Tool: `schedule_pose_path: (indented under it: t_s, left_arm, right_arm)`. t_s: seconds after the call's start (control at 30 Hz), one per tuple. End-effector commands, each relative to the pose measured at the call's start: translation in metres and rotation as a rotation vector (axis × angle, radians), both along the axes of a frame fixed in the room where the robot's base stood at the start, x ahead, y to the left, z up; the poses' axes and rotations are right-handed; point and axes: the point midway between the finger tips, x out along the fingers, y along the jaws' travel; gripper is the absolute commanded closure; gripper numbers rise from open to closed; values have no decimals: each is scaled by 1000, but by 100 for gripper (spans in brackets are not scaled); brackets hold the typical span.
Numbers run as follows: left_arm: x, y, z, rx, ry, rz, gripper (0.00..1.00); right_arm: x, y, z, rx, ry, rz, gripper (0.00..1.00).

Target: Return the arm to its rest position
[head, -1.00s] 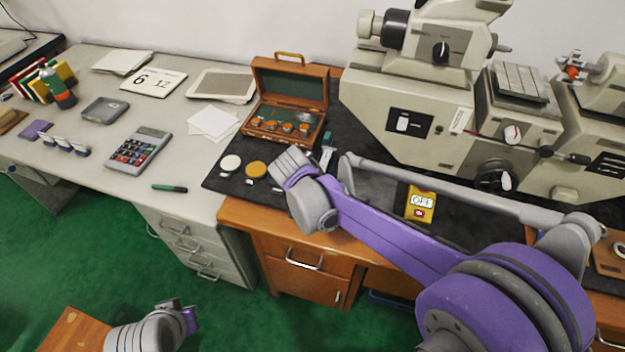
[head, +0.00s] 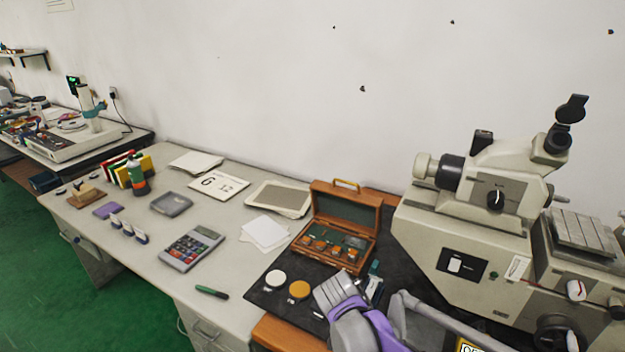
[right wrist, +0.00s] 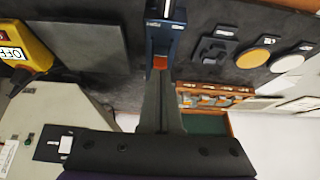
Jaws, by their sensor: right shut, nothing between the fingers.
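My right arm, purple and grey, enters the head view at the bottom right. Its grey wrist end (head: 340,292) is over the front of the dark mat (head: 262,296), beside the wooden case. In the right wrist view my right gripper (right wrist: 162,78) is shut, its dark fingers together with nothing held. A blue device (right wrist: 166,35) with an orange part lies just beyond the fingertips; I cannot tell whether they touch. My left gripper is outside both views.
An open wooden case (head: 335,259) with orange-topped pieces stands behind my right wrist. White (head: 275,278) and orange (head: 299,289) discs lie left of it. A large beige machine (head: 470,240) blocks the right. A yellow OFF box (right wrist: 32,50) shows in the wrist view. A calculator (head: 191,248) lies left.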

Motion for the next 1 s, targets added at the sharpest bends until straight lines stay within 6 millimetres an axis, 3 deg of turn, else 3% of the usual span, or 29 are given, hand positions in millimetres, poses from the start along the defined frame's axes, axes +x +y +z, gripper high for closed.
schedule_pose_path:
  t_s: [0.17, 0.4, 0.6, 0.8, 1.0]
  left_arm:
    - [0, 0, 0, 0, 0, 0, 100]
    - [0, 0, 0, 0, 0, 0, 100]
    - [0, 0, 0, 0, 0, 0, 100]
    - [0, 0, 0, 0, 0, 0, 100]
    - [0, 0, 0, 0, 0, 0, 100]
  right_arm:
    - [-38, -13, 9, 8, 35, 80, 100]
    - [-133, -30, 12, 29, 92, 313, 100]
    - [-195, -30, -2, 33, 91, 487, 100]
    - [-222, -28, -12, 27, 79, 575, 100]
    - [-224, -27, -13, 25, 77, 588, 100]
